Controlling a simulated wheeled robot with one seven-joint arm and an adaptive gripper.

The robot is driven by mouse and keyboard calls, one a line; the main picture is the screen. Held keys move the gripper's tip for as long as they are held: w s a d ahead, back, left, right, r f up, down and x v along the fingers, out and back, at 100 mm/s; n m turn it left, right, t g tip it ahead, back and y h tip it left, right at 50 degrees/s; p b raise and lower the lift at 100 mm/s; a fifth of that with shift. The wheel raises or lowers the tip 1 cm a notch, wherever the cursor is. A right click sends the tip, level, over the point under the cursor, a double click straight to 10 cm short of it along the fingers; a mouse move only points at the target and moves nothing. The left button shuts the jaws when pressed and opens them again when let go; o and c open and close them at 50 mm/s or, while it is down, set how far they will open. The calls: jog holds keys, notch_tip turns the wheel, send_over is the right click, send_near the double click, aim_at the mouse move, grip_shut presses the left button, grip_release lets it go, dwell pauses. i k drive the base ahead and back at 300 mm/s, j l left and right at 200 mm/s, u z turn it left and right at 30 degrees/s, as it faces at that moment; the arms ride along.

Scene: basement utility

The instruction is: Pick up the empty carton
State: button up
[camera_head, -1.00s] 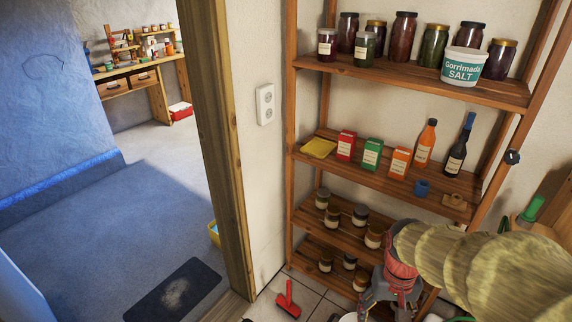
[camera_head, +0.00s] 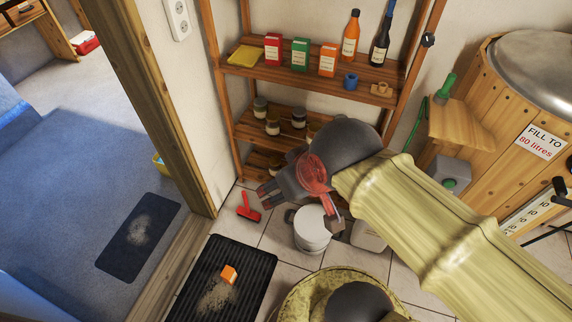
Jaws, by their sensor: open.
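A small orange carton (camera_head: 229,274) lies on a dark ribbed mat (camera_head: 255,258) on the floor, at the lower middle of the head view. Pale powder is spilled just below it. I cannot see into the carton. More cartons stand on the shelf: a red one (camera_head: 273,47), a green one (camera_head: 300,54) and an orange one (camera_head: 327,60). My gripper (camera_head: 302,207) is open and appears empty, in front of the lower shelves and up and right of the carton on the mat, apart from it.
A wooden shelf rack (camera_head: 365,75) holds bottles and jars. A white lidded bucket (camera_head: 311,232) stands on the tiles below my gripper, with a red brush (camera_head: 247,207) nearby. A wooden door post (camera_head: 150,90) stands left. A wooden barrel (camera_head: 500,95) stands right.

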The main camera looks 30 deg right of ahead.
aim_at(229, 274)
jog(key=l+u, duration=0.1)
jog(key=u, duration=0.35)
jog(key=k+l+u, duration=0.1)
jog(key=u, duration=0.3)
